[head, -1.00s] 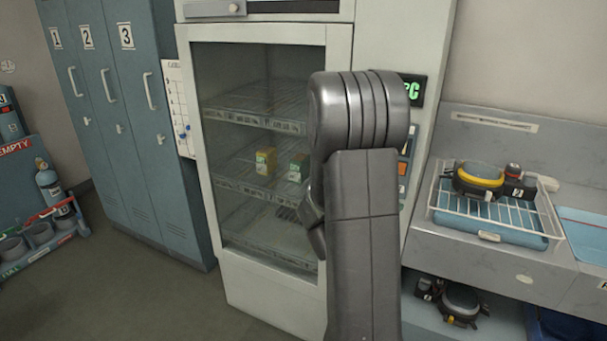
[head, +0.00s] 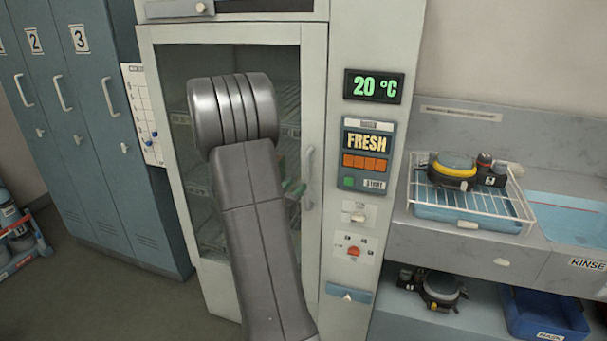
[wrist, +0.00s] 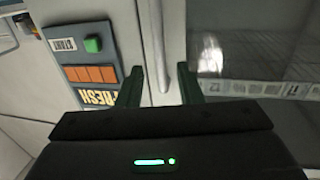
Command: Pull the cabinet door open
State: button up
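The cabinet door is a pale-framed glass door (head: 312,85) and looks shut in the head view. Its upright light handle (head: 307,178) is on the door's right side. In the wrist view the handle (wrist: 153,45) runs down toward the space between my fingers. My gripper (wrist: 160,82) is open, with one dark green finger on each side of the handle's line. I cannot tell whether either finger touches it. In the head view my arm covers much of the glass, and my gripper is mostly hidden behind it.
A control panel (head: 366,155) with a FRESH label and a 20 °C display (head: 374,86) is right of the door. Blue lockers (head: 95,150) stand left. A counter with a wire rack (head: 470,195) is at right.

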aim_at(306, 177)
jog(key=p+x, duration=0.1)
jog(key=x, duration=0.7)
jog(key=shift+c, duration=0.2)
grip_shut()
